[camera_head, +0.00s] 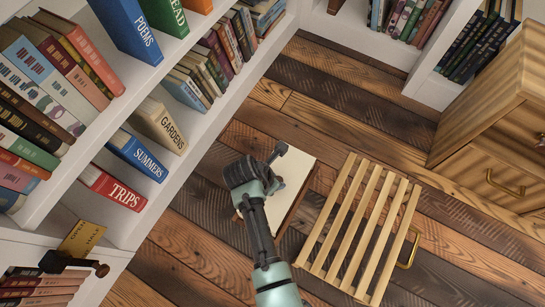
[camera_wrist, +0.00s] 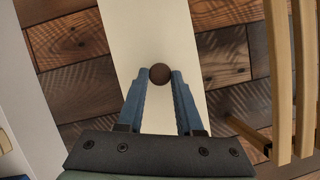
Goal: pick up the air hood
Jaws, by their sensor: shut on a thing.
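My gripper (camera_wrist: 160,78) is shut on a small dark brown round thing (camera_wrist: 160,73), seen between its blue-grey fingertips in the wrist view. It appears to be the air hood, but only its rounded end shows, so its full shape cannot be told. Behind it lies the pale top of a small table (camera_wrist: 150,25). In the head view my gripper (camera_head: 274,168) is over this small table (camera_head: 299,172), whose wooden legs show below. The held thing cannot be made out clearly there. The gap between it and the table top cannot be judged.
A slatted wooden bench or rack (camera_head: 362,225) stands close on the right. White bookshelves (camera_head: 222,95) filled with books run along the left. A wooden cabinet (camera_head: 500,125) with brass handles stands at the right. Plank floor (camera_head: 340,110) is clear beyond the table.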

